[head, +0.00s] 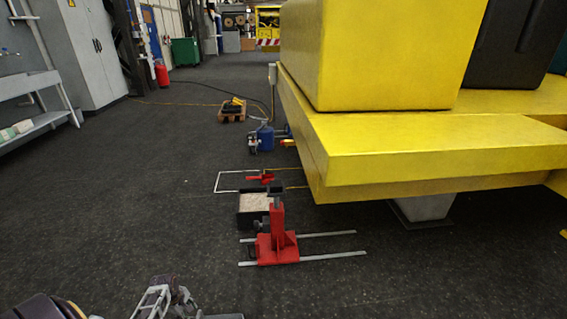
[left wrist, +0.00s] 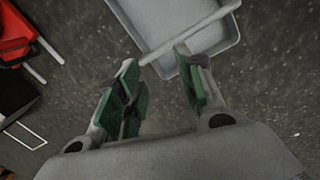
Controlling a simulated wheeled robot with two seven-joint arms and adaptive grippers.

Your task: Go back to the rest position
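My left gripper (head: 168,292) shows at the bottom edge of the head view, low and left of the red stand. In the left wrist view my left gripper (left wrist: 160,68) has its two green-padded fingers spread apart with nothing clasped between them. A pale grey tray (left wrist: 222,42) lies beyond the fingertips on the dark floor, with a light bar (left wrist: 190,32) across it. The bar's near end appears close to the left-hand fingertip; I cannot tell whether they touch. My right gripper is in neither view.
A red stand (head: 277,240) on metal rails stands mid-floor, with a black box (head: 252,204) behind it. A large yellow structure (head: 430,150) overhangs the right side. Grey cabinets (head: 85,50) and a shelf (head: 32,127) line the left. The left-middle floor is clear.

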